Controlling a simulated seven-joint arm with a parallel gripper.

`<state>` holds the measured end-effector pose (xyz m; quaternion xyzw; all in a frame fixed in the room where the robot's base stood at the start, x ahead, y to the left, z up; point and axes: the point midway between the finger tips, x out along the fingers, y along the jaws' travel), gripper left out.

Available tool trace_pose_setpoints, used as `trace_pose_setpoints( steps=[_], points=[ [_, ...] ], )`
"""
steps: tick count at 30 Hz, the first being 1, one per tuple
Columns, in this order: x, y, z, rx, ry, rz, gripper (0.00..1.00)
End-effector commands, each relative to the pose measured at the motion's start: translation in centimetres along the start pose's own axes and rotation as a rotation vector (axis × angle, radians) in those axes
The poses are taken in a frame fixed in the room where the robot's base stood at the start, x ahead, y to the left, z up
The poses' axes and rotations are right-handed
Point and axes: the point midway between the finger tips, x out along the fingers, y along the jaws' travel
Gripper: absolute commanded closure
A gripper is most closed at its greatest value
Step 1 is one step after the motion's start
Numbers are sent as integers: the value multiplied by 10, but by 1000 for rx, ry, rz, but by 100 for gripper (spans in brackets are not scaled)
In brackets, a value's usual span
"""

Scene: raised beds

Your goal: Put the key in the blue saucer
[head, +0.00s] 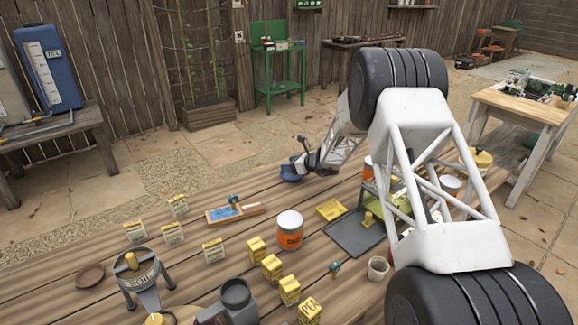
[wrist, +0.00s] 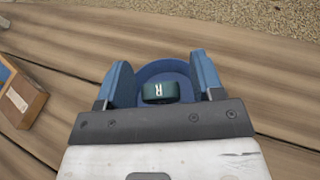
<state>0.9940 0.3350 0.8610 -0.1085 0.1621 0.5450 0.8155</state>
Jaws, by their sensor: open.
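The blue saucer (wrist: 172,68) lies on the wooden table, directly below my gripper (wrist: 161,64); its near part is hidden by the gripper. A dark green piece with a white mark (wrist: 159,92), which looks like the key's head, shows between my fingers, over the near part of the saucer. It seems to lie in the saucer; the rest of it is hidden. My blue fingers are apart, with a gap on each side of the green piece. In the head view my gripper (head: 295,169) is low at the table's far edge, and the key cannot be made out there.
A wooden tray with a blue inside (head: 222,214) lies left of my gripper. An orange and white tin (head: 289,231), yellow boxes (head: 271,267), seed packets (head: 213,250) and a dark grey tray (head: 352,236) stand nearer. Bare planks lie around the saucer.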

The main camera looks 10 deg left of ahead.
Motion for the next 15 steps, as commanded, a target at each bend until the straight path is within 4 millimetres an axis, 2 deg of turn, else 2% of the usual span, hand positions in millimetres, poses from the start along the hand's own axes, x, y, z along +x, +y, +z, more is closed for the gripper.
trace_pose_setpoints(
  steps=[8,15],
  points=[
    [-34,0,0,1,0,-2,39],
    [-72,0,0,0,0,-2,39]
  ],
)
